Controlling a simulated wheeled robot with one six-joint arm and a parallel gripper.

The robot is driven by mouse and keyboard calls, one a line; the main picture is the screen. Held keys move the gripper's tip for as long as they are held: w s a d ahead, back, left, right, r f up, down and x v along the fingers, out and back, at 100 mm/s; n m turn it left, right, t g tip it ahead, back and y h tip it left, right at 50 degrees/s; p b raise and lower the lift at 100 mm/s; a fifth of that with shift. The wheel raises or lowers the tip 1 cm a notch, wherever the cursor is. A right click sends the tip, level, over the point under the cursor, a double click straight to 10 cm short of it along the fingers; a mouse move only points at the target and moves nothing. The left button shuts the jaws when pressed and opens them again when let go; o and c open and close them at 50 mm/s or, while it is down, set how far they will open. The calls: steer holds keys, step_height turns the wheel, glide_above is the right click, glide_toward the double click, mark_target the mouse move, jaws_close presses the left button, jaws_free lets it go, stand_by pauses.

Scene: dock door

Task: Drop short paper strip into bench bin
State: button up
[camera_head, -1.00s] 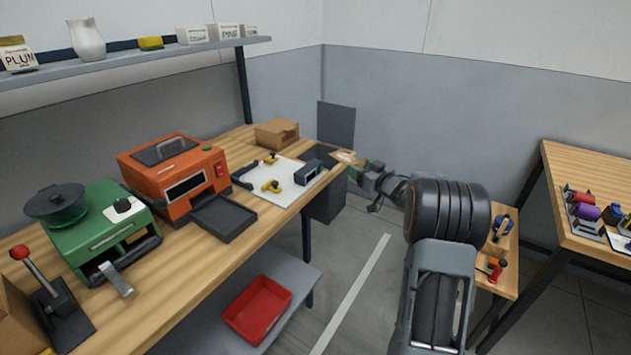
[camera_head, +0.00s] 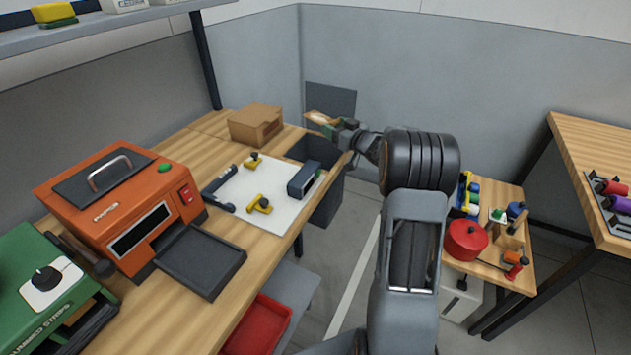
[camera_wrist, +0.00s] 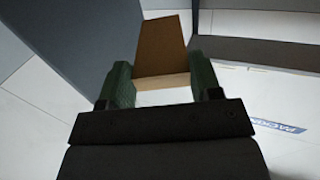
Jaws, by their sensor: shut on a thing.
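A short tan paper strip (camera_wrist: 162,48) is held between the two green fingers of my gripper (camera_wrist: 162,84) in the wrist view. In the head view the strip (camera_head: 317,117) shows as a small pale-tan piece at the tip of my gripper (camera_head: 326,123). The dark grey bench bin (camera_head: 329,203) hangs at the far right end of the bench, its dark opening next to the worktop. My gripper appears above and slightly beyond the opening; its exact height over it is hard to tell.
A cardboard box (camera_head: 256,125) stands beside the bin. A white mat (camera_head: 285,208) with yellow tools, an orange machine (camera_head: 125,210) and a dark tray (camera_head: 205,262) lie along the bench (camera_head: 245,312). A side table at right holds a red pot (camera_head: 465,240).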

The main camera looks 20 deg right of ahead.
step_height(320, 180, down, 6)
steer(key=b, duration=0.4)
steer(key=shift+r, duration=0.25)
steer(key=o, duration=1)
steer(key=shift+c, duration=0.2)
steer(key=shift+s, duration=0.1)
steer(key=v, duration=1.3)
steer(key=shift+s, duration=0.35)
steer(key=shift+d, duration=0.15)
